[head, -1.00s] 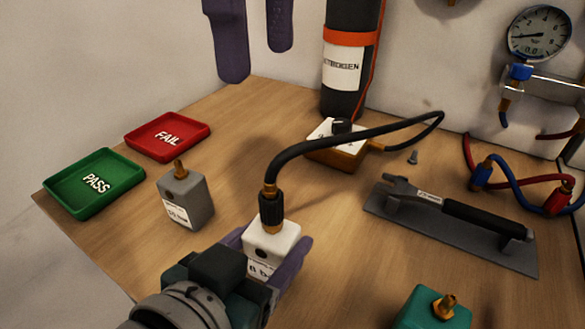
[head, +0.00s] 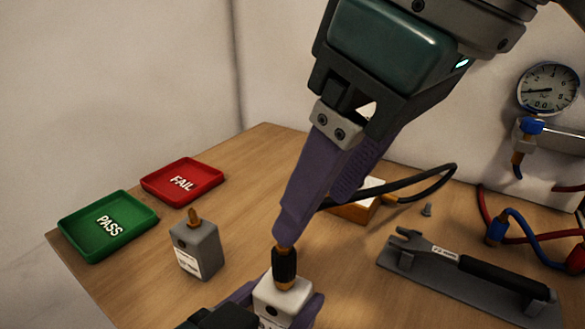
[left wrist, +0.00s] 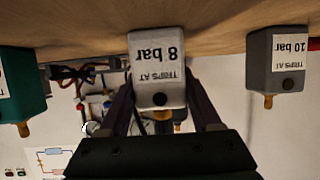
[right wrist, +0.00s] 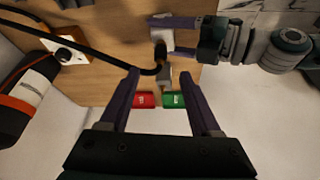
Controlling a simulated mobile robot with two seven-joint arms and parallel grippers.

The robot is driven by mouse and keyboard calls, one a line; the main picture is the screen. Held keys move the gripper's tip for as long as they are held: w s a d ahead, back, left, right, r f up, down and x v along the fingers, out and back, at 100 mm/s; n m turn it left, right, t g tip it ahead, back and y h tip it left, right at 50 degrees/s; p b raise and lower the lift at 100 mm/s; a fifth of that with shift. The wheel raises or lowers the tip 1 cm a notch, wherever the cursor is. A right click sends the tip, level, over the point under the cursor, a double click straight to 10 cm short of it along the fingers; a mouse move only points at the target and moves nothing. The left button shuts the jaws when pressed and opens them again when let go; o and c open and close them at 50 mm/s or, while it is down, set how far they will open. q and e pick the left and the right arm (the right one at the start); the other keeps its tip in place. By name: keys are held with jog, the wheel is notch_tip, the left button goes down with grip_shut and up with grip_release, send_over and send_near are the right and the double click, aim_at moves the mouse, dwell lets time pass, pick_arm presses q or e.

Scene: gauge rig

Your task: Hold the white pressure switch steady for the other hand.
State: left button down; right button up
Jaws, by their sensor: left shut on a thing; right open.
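The white pressure switch (head: 281,296), labelled "TRIPS AT 8 bar" in the left wrist view (left wrist: 157,62), is between the fingers of my left gripper (head: 272,310), which is shut on it. A black hose connector (head: 284,265) with brass ends stands on top of the switch. My right gripper (head: 316,212) is open just above the connector, and its near finger hides part of the hose. In the right wrist view, the connector (right wrist: 160,51) and switch (right wrist: 163,35) lie beyond the open fingertips (right wrist: 160,74).
A grey switch (head: 197,250) stands left of the white one. Green PASS (head: 108,232) and red FAIL (head: 182,182) trays lie behind it. The hose (head: 420,183) runs to a box with a brown side (head: 353,213). A wrench on a grey holder (head: 465,285) is at right.

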aim_at(290, 253)
jog(key=x, duration=1)
jog(key=shift+a+f, duration=0.1)
jog(key=shift+f, duration=0.15)
grip_shut()
dwell(0.6)
